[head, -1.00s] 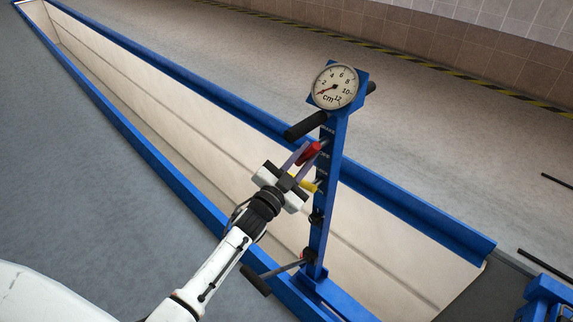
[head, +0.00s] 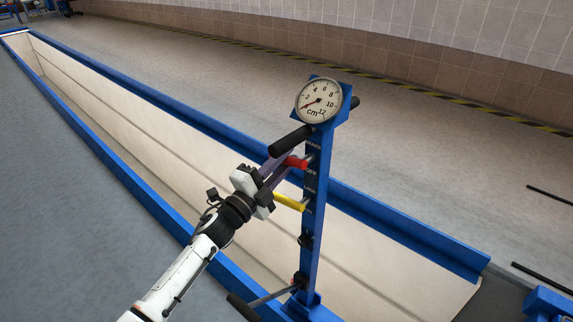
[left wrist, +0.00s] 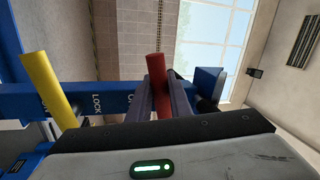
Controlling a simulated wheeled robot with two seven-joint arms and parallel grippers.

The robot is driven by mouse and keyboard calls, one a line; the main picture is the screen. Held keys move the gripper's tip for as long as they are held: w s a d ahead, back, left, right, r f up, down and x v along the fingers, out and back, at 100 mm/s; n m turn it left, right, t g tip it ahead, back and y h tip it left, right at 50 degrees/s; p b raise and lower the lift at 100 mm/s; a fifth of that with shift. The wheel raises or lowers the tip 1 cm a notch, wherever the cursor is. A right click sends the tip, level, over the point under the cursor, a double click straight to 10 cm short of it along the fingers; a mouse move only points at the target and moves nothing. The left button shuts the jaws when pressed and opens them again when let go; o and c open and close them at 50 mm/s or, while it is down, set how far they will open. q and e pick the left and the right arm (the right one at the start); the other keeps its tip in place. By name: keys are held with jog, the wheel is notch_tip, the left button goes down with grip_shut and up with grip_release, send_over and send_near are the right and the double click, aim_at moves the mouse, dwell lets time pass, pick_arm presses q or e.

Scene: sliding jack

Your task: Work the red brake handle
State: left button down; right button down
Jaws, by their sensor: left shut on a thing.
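The red brake handle (head: 295,162) sticks out to the left near the top of the blue post (head: 313,215), just below the BRAKE label. My left gripper (head: 287,166) is shut on it. In the left wrist view the red handle (left wrist: 158,88) stands between the two fingers of my left gripper (left wrist: 166,88), with its end showing beyond them. A yellow handle (head: 289,201) sits lower on the post, below the red one and apart from the fingers. It also shows at the left of the left wrist view (left wrist: 47,88). My right gripper is not in view.
A round cm gauge (head: 319,101) tops the post, its needle at the low end. A black handlebar (head: 290,140) sits just above my gripper. A black-ended lower lever (head: 243,307) sticks out near the base. The long blue-edged pit (head: 150,150) lies behind my arm.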

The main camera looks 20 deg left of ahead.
pick_arm(q)
jog(key=shift+r+m, duration=0.1)
jog(key=shift+m, duration=0.4)
jog(key=c, duration=1.6)
grip_release()
jog(key=shift+s, duration=0.1)
jog(key=v, duration=1)
jog(key=shift+a, duration=0.15)
jog(key=shift+s, duration=0.1)
